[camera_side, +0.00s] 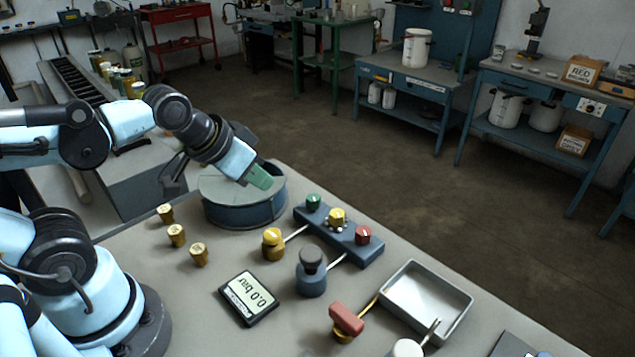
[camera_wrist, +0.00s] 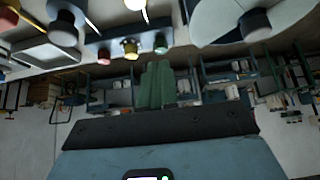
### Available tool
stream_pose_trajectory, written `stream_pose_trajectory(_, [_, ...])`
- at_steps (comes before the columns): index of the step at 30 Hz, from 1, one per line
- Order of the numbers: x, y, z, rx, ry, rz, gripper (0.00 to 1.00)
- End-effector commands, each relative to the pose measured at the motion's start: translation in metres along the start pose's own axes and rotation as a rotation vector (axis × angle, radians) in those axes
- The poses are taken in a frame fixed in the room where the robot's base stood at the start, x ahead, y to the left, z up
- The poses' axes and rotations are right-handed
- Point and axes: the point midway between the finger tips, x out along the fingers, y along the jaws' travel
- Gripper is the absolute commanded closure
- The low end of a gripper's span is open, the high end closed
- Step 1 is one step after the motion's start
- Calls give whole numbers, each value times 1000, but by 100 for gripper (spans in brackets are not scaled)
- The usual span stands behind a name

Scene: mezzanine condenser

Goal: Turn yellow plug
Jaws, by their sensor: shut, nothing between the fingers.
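A yellow knob (camera_side: 337,216) stands in the middle of a blue-grey block (camera_side: 365,252), between a green knob (camera_side: 313,201) and a red knob (camera_side: 362,235). A second yellow-topped brass piece (camera_side: 272,240) stands left of the block, joined to it by a thin rod. I cannot tell which one is the yellow plug. In the wrist view the yellow knob (camera_wrist: 130,48) shows at the top, apart from my gripper. My gripper (camera_side: 261,178) has green fingers, shut and empty, over or near the right side of the round drum, left of and behind the block. Its fingers (camera_wrist: 157,85) also show shut in the wrist view.
The blue round drum (camera_side: 245,213) stands at the table's back edge. A gauge reading 0.0 bar (camera_side: 249,297), a dark-topped grey fitting (camera_side: 311,272), a red-handled valve (camera_side: 346,320) and a metal tray (camera_side: 456,311) lie in front.

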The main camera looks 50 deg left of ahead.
Motion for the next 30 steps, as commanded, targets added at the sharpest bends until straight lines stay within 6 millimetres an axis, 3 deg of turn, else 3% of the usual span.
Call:
stream_pose_trajectory(13, [0,0,0,0,0,0,100])
stream_pose_trajectory(19, [-1,3,-8,-25,-29,5,69])
stream_pose_trajectory(24, [-2,13,-33,-116,-136,11,45])
stream_pose_trajectory(30, [5,29,-66,-248,-294,-9,45])
